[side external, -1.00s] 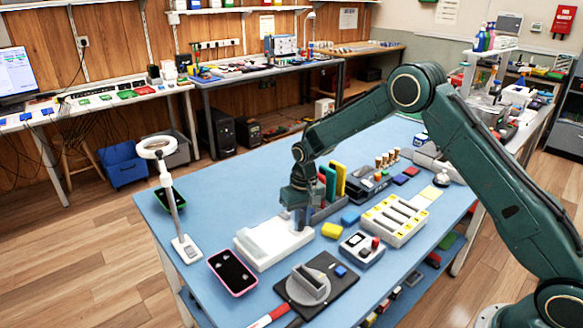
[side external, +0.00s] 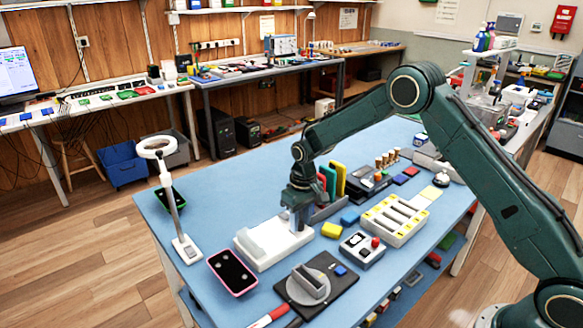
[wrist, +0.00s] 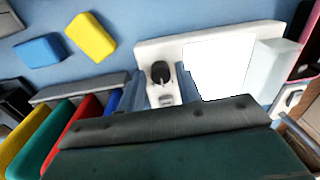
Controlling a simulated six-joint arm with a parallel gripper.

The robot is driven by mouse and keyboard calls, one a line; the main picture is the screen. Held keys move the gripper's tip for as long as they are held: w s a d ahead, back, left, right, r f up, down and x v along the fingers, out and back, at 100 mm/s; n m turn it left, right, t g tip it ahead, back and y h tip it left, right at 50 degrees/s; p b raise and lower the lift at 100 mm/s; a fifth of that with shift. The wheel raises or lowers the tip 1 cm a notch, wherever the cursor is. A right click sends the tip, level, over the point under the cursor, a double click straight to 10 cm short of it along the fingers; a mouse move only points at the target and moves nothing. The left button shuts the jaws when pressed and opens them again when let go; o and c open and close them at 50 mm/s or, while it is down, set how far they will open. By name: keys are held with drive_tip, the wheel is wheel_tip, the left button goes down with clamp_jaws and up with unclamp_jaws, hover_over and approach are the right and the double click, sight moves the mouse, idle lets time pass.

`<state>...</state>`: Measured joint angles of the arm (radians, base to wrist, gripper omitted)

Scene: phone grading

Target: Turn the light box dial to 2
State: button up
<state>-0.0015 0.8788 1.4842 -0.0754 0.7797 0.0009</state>
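The light box (side external: 262,252) is a white slab with a raised block, lying on the blue table. In the wrist view the light box (wrist: 150,47) has a bright white panel (wrist: 215,68). Its dial (wrist: 160,73) is a small black round knob on a pale plate beside the panel. My gripper (side external: 299,227) is at the right end of the box, over the dial. In the wrist view my gripper's (wrist: 160,78) two blue-grey fingers stand on either side of the dial, with a gap on each side. The dial's number marks are too small to read.
Coloured upright folders (wrist: 50,135) in a grey rack stand close to my gripper. A yellow block (wrist: 91,37) and a blue block (wrist: 39,49) lie nearby. A pink-edged phone (side external: 232,272), a black pad with a round fixture (side external: 305,284) and a ring lamp (side external: 170,200) surround the box.

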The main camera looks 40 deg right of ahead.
drive_tip(key=shift+o, duration=0.4)
drive_tip(key=shift+r, duration=0.1)
wheel_tip(320, 180, up, 14)
drive_tip(key=shift+d+f, duration=0.2)
drive_tip(key=shift+d, duration=0.15)
drive_tip(key=shift+r, duration=0.1)
idle(0.4)
